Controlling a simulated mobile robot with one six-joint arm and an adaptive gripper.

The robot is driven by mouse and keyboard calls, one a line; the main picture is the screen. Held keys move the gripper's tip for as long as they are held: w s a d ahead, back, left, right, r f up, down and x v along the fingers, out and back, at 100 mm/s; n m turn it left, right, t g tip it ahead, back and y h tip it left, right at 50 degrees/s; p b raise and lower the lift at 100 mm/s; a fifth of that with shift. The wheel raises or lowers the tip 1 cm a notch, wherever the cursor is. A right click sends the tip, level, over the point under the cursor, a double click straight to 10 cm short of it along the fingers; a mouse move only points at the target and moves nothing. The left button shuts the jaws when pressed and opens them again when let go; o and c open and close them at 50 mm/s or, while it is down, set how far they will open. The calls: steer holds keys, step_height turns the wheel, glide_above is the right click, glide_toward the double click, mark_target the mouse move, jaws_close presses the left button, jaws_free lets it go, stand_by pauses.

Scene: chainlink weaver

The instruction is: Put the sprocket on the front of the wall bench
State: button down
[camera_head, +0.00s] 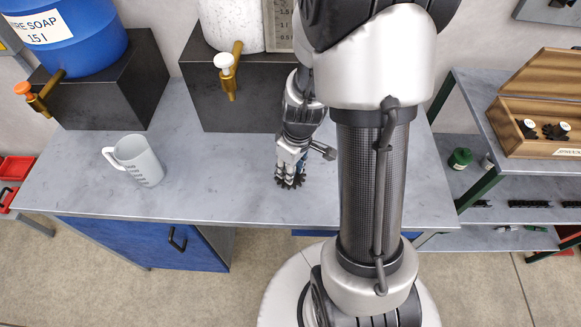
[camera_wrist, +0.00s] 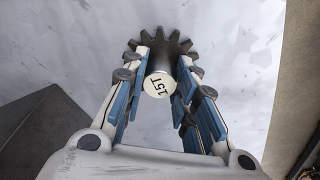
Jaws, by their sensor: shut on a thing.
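The sprocket (camera_head: 289,181) is a dark toothed wheel with a hub. In the wrist view the sprocket (camera_wrist: 163,50) shows its teeth at the top and a pale hub face marked "15T". My gripper (camera_head: 291,165) is shut on its hub, with the blue-padded fingers (camera_wrist: 158,90) on both sides. The gripper points down over the grey top of the wall bench (camera_head: 220,180), towards its front part. The sprocket is at or close above the bench surface; I cannot tell whether it touches.
A white measuring jug (camera_head: 138,162) stands on the bench at left. A blue soap barrel (camera_head: 60,35) and a white barrel (camera_head: 230,20) rest on dark stands at the back. A shelf with a wooden box (camera_head: 540,145) is at right. Bench top around the gripper is clear.

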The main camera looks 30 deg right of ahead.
steer(key=c, duration=1.3)
jaws_free()
steer(key=shift+f, duration=0.1)
steer(key=s+a+r+m+t+p, duration=0.1)
steer(key=s+a+r+p, duration=0.15)
steer(key=r, duration=0.85)
steer(key=s+a+r+p, duration=0.2)
steer(key=a+r, duration=0.1)
steer(key=r, duration=0.8)
steer(key=s+a+r+m+t, duration=0.2)
steer(key=s+a+r, duration=0.3)
steer(key=s, duration=0.4)
steer(key=shift+r+m+h, duration=0.3)
steer(key=shift+r+m, duration=0.3)
steer(key=shift+r, duration=0.25)
